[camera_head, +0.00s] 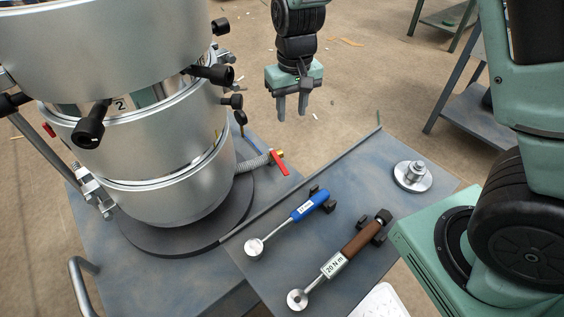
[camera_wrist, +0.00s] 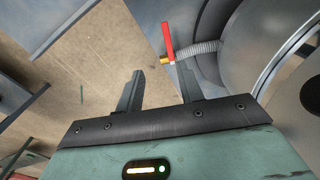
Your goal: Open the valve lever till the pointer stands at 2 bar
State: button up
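The valve lever (camera_head: 279,163) is red and sits on a brass valve (camera_head: 267,158) at the end of a ribbed grey hose, right of the large steel vessel (camera_head: 170,165). In the wrist view the red lever (camera_wrist: 168,40) stands above the brass fitting (camera_wrist: 167,59), ahead of my fingertips. My gripper (camera_head: 291,106) is open and empty, pointing down, above and beyond the lever in the head view. Its two fingers (camera_wrist: 158,88) are apart with nothing between them. I see no pressure gauge or pointer in either view.
A wrench with a blue handle (camera_head: 309,205) and a brown-handled torque wrench marked 20 Nm (camera_head: 357,240) lie on the grey table (camera_head: 350,180). A metal disc part (camera_head: 413,177) stands at the right. Black knobs (camera_head: 215,74) stick out from the vessel.

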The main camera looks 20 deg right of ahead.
aim_at(282, 166)
jog(key=f+b, duration=0.1)
jog(key=f, duration=0.5)
jog(key=a+f+b, duration=0.1)
jog(key=f, duration=0.5)
jog(key=w+a+f+b, duration=0.1)
jog(key=f, duration=0.5)
jog(key=shift+w+f+b, duration=0.1)
jog(key=shift+f+b, duration=0.2)
jog(key=shift+b, duration=0.1)
grip_shut()
